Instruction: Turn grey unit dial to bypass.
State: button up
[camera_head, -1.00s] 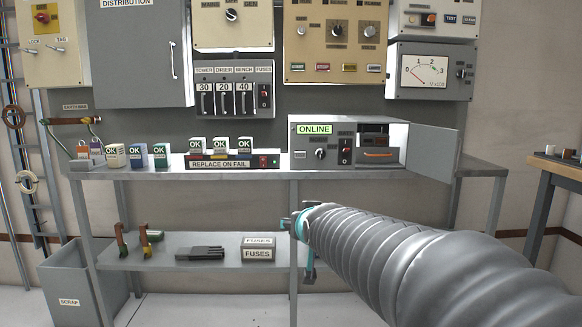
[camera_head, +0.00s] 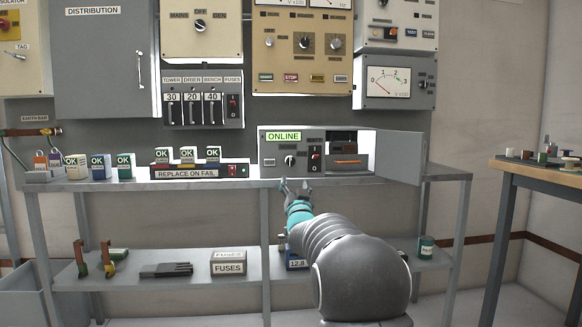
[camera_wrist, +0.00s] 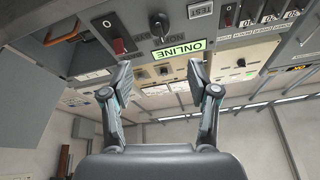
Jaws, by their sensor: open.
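The grey unit (camera_head: 273,159) stands on the upper shelf with a lit green ONLINE display (camera_head: 284,136) and its door open to the right. My gripper (camera_head: 295,186) is open and empty, just below and in front of the unit, apart from the dial. In the wrist view my gripper's (camera_wrist: 161,72) two fingers are spread below the ONLINE display (camera_wrist: 178,48), and the dial (camera_wrist: 159,22) shows above and beyond them.
A red switch (camera_head: 315,154) sits right of the dial. The open door (camera_head: 400,157) juts out at the right. A REPLACE ON FAIL rack (camera_head: 190,172) stands to the left. The shelf edge (camera_head: 345,186) runs beneath the unit. A wooden bench (camera_head: 540,175) is at the far right.

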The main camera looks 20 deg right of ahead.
aim_at(291, 164)
jog(key=p+x, duration=0.2)
jog(key=x, duration=1)
jog(key=shift+w, duration=0.15)
grip_shut()
